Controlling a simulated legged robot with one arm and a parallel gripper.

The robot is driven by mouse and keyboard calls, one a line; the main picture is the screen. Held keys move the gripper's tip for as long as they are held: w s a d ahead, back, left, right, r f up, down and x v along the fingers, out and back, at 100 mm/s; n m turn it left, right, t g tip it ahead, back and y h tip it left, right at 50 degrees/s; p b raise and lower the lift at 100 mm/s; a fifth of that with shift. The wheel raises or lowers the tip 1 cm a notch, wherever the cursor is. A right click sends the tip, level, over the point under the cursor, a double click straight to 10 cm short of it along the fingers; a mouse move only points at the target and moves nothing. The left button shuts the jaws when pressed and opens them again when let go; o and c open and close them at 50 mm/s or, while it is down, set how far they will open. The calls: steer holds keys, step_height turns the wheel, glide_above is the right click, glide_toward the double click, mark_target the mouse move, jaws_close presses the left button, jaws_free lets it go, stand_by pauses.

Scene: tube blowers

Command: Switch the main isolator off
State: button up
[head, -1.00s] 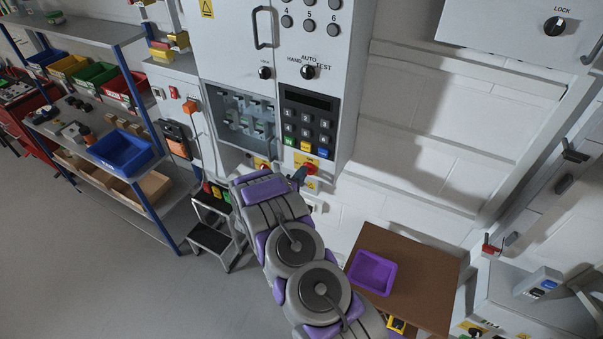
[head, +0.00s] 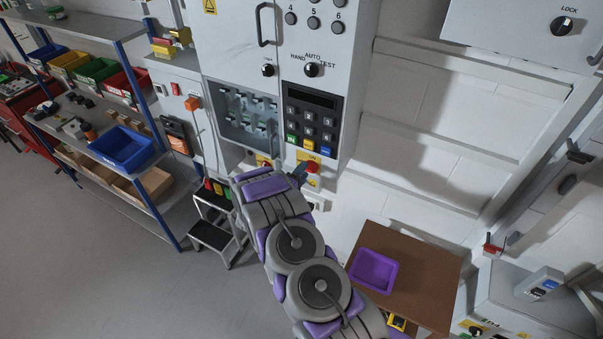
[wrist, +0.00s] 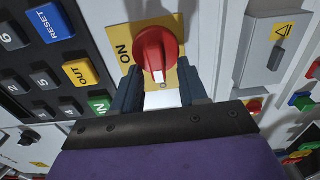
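The main isolator is a red rotary knob (wrist: 156,50) on a yellow plate in the wrist view. The word ON shows on the plate to the left of the knob. A pale mark on the knob points down toward my gripper. The knob also shows in the head view (head: 312,168), low on the grey cabinet, below the keypad. My gripper (wrist: 160,70) is open. Its two dark fingers are apart, one at each side of the knob's near end. Contact with the knob cannot be told. In the head view, my gripper (head: 299,173) is partly hidden by my arm.
A keypad (wrist: 45,65) lies close on the left in the wrist view, and a grey box with a warning label (wrist: 272,50) on the right. In the head view, a brown table with a purple tray (head: 394,270) stands below right. A step stool (head: 214,240) stands left.

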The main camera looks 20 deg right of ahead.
steer(key=shift+s, duration=0.15)
steer(key=b+v, duration=0.2)
steer(key=v, duration=1.5)
steer(key=shift+a+b, duration=0.2)
steer(key=shift+b, duration=0.2)
steer(key=shift+s, duration=0.1)
